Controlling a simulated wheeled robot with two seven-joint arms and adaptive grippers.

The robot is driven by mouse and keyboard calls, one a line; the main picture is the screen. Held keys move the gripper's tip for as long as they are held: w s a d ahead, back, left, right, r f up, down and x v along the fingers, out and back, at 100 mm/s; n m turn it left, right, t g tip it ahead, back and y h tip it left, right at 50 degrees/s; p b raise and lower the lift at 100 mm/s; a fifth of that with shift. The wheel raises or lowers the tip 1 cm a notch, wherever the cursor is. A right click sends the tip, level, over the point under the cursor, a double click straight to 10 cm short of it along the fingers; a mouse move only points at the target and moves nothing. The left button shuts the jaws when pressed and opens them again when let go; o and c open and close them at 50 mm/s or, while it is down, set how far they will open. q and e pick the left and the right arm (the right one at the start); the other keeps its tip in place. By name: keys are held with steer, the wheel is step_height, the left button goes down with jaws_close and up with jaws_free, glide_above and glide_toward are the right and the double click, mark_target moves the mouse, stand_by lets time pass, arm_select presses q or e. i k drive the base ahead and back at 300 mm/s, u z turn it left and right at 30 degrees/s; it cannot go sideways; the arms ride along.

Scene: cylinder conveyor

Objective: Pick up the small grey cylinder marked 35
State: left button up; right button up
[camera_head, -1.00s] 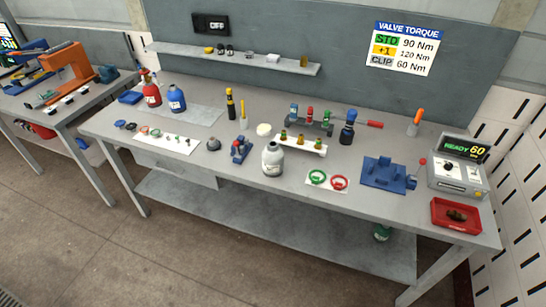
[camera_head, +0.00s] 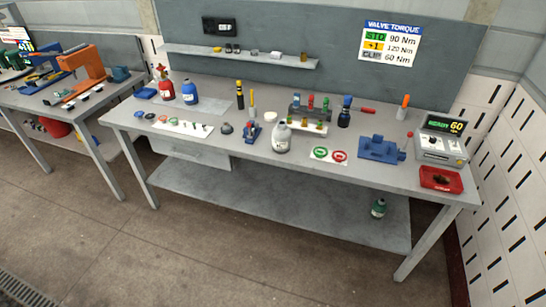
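A small light-grey cylinder (camera_head: 281,139) with a narrow neck stands upright near the front edge of the workbench (camera_head: 230,172), around its middle. Its label is too small to read, so I cannot tell whether it is marked 35. Neither of my grippers is in view.
A red cylinder (camera_head: 166,88) and a blue cylinder (camera_head: 189,93) stand at the back left. A blue fixture (camera_head: 381,149) and red tray (camera_head: 441,180) are at the right. The floor in front is clear.

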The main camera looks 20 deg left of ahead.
mark_target(282, 134)
steer(key=z, duration=0.1)
steer(key=k, duration=0.4)
steer(key=u, duration=1.2)
steer(key=i, duration=0.7)
steer(key=u, duration=0.65)
steer(key=i, duration=0.8)
steer(key=z, duration=0.55)
steer(key=i, duration=0.65)
steer(key=z, duration=0.7)
